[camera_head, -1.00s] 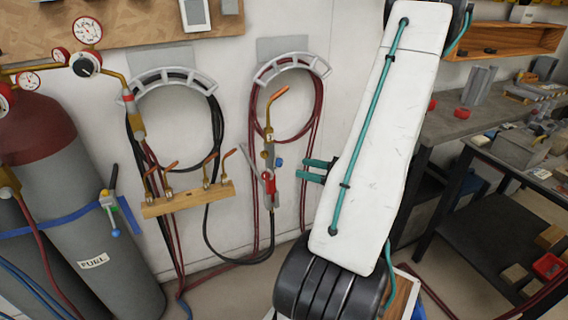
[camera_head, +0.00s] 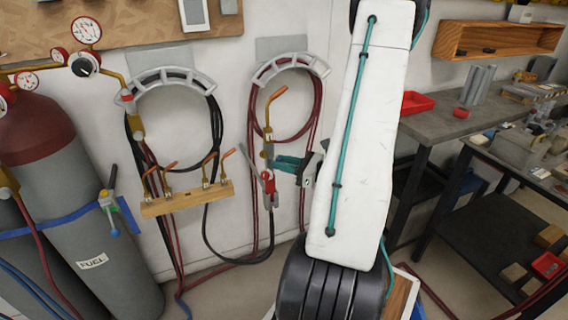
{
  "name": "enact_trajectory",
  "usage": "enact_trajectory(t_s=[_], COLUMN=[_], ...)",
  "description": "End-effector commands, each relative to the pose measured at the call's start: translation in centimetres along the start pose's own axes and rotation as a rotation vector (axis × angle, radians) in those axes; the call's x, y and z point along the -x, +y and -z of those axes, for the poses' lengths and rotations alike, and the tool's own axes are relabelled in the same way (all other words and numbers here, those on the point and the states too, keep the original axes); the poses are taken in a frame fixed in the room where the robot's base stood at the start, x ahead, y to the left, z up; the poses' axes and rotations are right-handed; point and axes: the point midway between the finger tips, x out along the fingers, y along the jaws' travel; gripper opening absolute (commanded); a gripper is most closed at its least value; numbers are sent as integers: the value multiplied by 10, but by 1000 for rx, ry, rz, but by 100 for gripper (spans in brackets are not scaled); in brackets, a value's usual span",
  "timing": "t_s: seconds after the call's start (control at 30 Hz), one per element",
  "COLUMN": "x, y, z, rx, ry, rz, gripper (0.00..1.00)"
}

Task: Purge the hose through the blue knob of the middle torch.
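A brass torch (camera_head: 268,150) with a copper tip hangs upright in front of the right-hand hose coil. It has a red part (camera_head: 268,182) low on its body. Its blue knob does not show now; my gripper's fingers cover that spot. My gripper (camera_head: 282,163) has teal fingers and reaches in from the right, pointing left at the torch's side. The fingertips are at or very near the torch body; I cannot tell whether they touch the knob. The gap between the fingers is not clear from here.
Dark red hose (camera_head: 317,115) loops over a grey hanger (camera_head: 290,62) behind the torch. A wooden rack (camera_head: 187,199) with several copper tips is to the left. Grey cylinders (camera_head: 75,190) with gauges stand far left. A grey bench (camera_head: 435,125) with a red tray (camera_head: 416,102) is at right.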

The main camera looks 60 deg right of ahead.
Motion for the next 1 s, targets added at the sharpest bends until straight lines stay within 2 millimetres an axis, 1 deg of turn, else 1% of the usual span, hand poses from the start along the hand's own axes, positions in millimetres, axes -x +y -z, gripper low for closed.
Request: enact_trajectory(t_s=[0.03, 0.07, 0.23, 0.4, 0.53, 0.83, 0.87, 0.9, 0.93, 1.0], x=[0, 0, 0, 0, 0, 0, 0, 0, 0, 0], y=[0, 0, 0, 1, 1, 1, 1, 1, 1, 1], z=[0, 0, 0, 0, 0, 0, 0, 0, 0, 0], rx=[0, 0, 25, 172, 255, 273, 273, 273, 272, 272], ry=[0, 0, 0, 2, 2, 2, 2, 2, 2, 2], rz=[0, 0, 0, 0, 0, 0, 0, 0, 0, 0], gripper=[6, 1, 1, 1, 1, 1, 26, 37, 45, 45])
